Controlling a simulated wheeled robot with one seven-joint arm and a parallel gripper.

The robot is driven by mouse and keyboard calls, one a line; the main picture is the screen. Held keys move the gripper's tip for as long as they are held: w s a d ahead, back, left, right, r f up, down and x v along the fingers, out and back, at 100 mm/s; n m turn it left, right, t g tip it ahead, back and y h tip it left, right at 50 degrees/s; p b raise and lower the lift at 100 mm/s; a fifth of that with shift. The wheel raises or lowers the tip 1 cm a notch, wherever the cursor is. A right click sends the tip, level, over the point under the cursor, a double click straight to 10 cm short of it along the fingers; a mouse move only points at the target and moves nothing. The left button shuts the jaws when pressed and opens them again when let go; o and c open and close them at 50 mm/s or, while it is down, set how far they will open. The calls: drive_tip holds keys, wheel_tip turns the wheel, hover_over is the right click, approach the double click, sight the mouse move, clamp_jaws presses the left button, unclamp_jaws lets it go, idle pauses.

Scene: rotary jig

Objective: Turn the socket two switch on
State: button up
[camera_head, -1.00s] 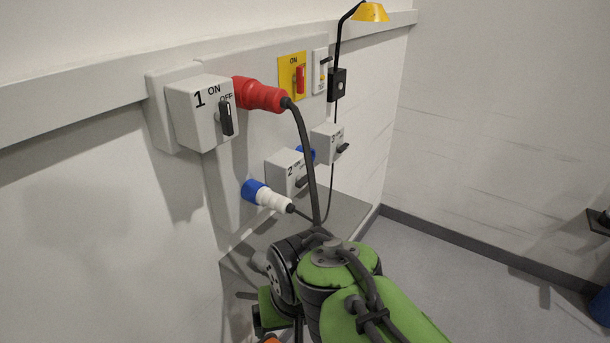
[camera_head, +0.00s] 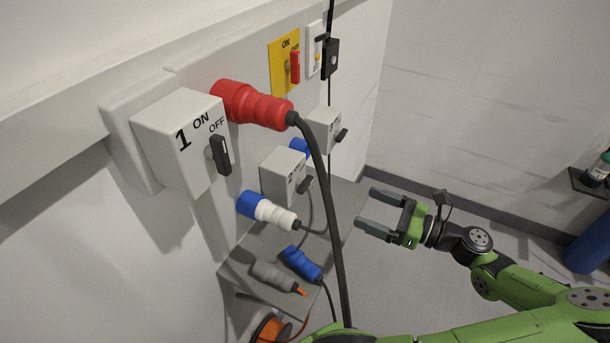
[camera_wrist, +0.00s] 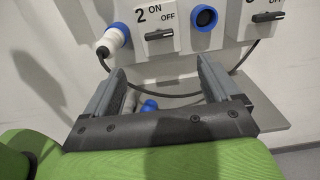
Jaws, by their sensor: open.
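The socket two box (camera_head: 281,178) is grey with a black "2" and sits low on the wall panel. Its black switch handle (camera_head: 305,185) sticks out at the right side. In the wrist view the box (camera_wrist: 147,44) shows ON and OFF marks, and its handle (camera_wrist: 160,34) lies nearly level, its end toward the right, below OFF. My gripper (camera_head: 367,207) is open and empty, to the right of the switch and apart from it. In the wrist view the fingers (camera_wrist: 160,68) are spread below the box, with nothing between the tips.
A white-and-blue plug (camera_head: 268,210) sits left of box two. A black cable (camera_head: 328,205) hangs from the red plug (camera_head: 252,105) in front of the panel. Box three (camera_head: 323,130) is to the right. Loose plugs (camera_head: 302,263) lie on the ledge below.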

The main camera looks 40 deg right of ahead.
sight(308, 187)
drive_tip(key=x, duration=1.5)
drive_tip(key=shift+w+a, duration=0.15)
drive_tip(key=shift+a, duration=0.1)
drive_tip(key=shift+f, duration=0.1)
drive_tip(key=c, duration=1.1)
drive_tip(key=shift+o, duration=0.2)
drive_tip(key=shift+n, duration=0.4)
drive_tip(key=n+b, duration=0.1)
drive_tip(key=n, duration=1.1)
drive_tip(key=shift+f+n, duration=0.15)
drive_tip(key=shift+n, duration=0.25)
drive_tip(key=shift+n+b, duration=1.3)
drive_tip(key=shift+n, duration=0.9)
